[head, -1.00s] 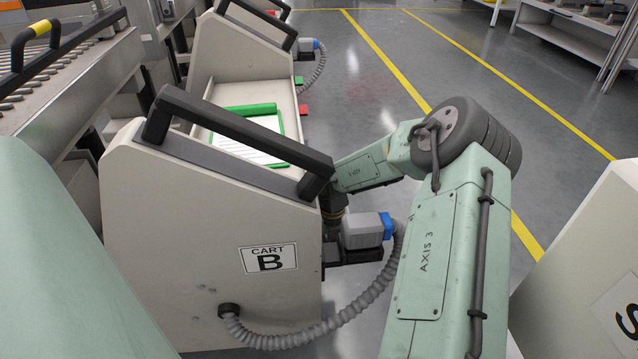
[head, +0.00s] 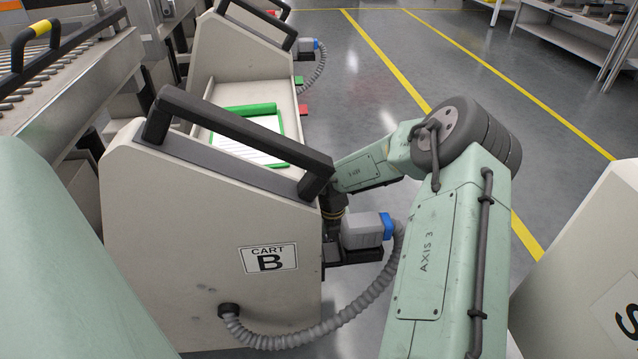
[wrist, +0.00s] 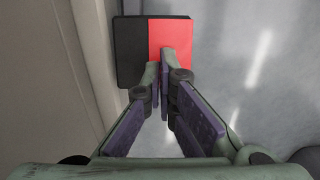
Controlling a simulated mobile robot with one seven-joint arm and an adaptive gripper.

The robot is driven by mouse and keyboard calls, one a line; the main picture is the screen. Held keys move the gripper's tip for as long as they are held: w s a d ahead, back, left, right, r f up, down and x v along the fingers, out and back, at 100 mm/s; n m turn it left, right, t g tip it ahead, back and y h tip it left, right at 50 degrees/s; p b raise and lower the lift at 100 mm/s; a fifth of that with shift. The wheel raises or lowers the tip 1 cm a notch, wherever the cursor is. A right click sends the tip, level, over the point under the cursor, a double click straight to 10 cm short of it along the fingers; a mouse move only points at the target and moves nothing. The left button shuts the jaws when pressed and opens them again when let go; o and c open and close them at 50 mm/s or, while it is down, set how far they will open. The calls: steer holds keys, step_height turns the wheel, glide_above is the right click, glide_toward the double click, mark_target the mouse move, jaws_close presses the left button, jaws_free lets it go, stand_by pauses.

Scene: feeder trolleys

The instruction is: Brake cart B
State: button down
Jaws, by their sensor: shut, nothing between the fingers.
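Cart B (head: 215,230) stands in front of me, a beige cart with a "CART B" label (head: 269,259) and a black handle bar on its sloped top. In the wrist view my gripper (wrist: 162,68) is shut and empty, pointing at a pedal (wrist: 174,32) that is red on the right and black on the left. The fingertips overlap the pedal's lower edge; I cannot tell whether they touch it. In the head view my gripper is hidden behind the cart. A red pedal (head: 303,110) and a green pedal (head: 299,80) stick out farther along the cart row.
A grey connector (head: 363,231) with a corrugated hose (head: 345,322) sits at the cart's right side, close to my arm. A green clipboard (head: 277,110) lies in a tray beyond the handle. A roller conveyor (head: 50,75) runs on the left. Open floor (head: 460,60) lies right.

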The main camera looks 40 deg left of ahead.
steer(key=shift+f+b, duration=1.55)
steer(key=shift+f, duration=1.5)
steer(key=shift+r, duration=0.15)
step_height(320, 180, up, 10)
steer(key=p, duration=0.8)
steer(key=shift+p, duration=0.4)
steer(key=shift+a, duration=0.1)
